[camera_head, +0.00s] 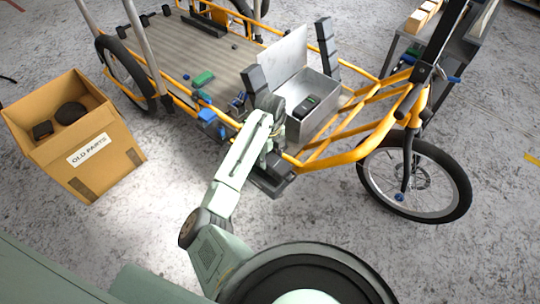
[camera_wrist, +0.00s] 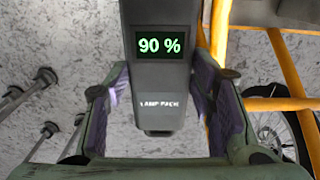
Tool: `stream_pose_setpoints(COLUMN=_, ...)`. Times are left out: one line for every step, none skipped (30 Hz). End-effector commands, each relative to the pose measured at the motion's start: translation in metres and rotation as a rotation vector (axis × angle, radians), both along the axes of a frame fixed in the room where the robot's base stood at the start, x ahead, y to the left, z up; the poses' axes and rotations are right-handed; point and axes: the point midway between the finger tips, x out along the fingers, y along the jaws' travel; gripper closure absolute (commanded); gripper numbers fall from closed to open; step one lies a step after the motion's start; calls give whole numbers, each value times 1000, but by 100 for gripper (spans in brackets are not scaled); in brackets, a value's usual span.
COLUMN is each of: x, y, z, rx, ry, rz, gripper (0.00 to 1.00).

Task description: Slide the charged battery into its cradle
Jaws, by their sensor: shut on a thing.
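In the wrist view a dark grey battery (camera_wrist: 158,85) shows a lit green "90 %" display and a label that seems to read "LAMP PACK". My gripper (camera_wrist: 160,108) has its purple-padded fingers on both sides of it, shut on it. In the head view my gripper (camera_head: 270,108) is beside the left side of an open grey metal box (camera_head: 322,118) on the cargo bike. A dark pack (camera_head: 307,105) with a small green mark lies in that box. The held battery is hard to tell from the dark parts around my gripper there. I cannot make out the cradle for certain.
The bike's yellow frame (camera_head: 345,152) and front wheel (camera_head: 415,178) are right of my arm. Small blue and green parts (camera_head: 203,78) lie on the ribbed deck (camera_head: 205,45). A cardboard box (camera_head: 110,160) marked "OLD PARTS" stands left, holding dark parts. The floor between is clear.

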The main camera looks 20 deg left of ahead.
Motion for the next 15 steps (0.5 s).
stream_pose_setpoints(x=0, y=0, z=-1, rx=1, ry=-1, rz=0, gripper=84)
stream_pose_setpoints(x=0, y=0, z=-1, rx=1, ry=-1, rz=0, gripper=84)
stream_pose_setpoints(x=0, y=0, z=-2, rx=0, ry=-2, rz=0, gripper=84)
stream_pose_setpoints(x=0, y=0, z=-3, rx=0, ry=-2, rz=0, gripper=84)
stream_pose_setpoints(x=0, y=0, z=-3, rx=1, ry=-1, rz=0, gripper=84)
stream_pose_setpoints(x=0, y=0, z=-4, rx=0, ry=-2, rz=0, gripper=84)
stream_pose_setpoints(x=0, y=0, z=-5, rx=0, ry=-2, rz=0, gripper=84)
stream_pose_setpoints(x=0, y=0, z=-5, rx=0, ry=-2, rz=0, gripper=84)
stream_pose_setpoints(x=0, y=0, z=-6, rx=0, ry=-2, rz=0, gripper=84)
stream_pose_setpoints(x=0, y=0, z=-6, rx=0, ry=-2, rz=0, gripper=84)
stream_pose_setpoints(x=0, y=0, z=-7, rx=0, ry=-2, rz=0, gripper=84)
stream_pose_setpoints(x=0, y=0, z=-8, rx=0, ry=-2, rz=0, gripper=84)
stream_pose_setpoints(x=0, y=0, z=-8, rx=0, ry=-2, rz=0, gripper=84)
stream_pose_setpoints(x=0, y=0, z=-9, rx=0, ry=-2, rz=0, gripper=84)
stream_pose_setpoints(x=0, y=0, z=-10, rx=0, ry=-2, rz=0, gripper=84)
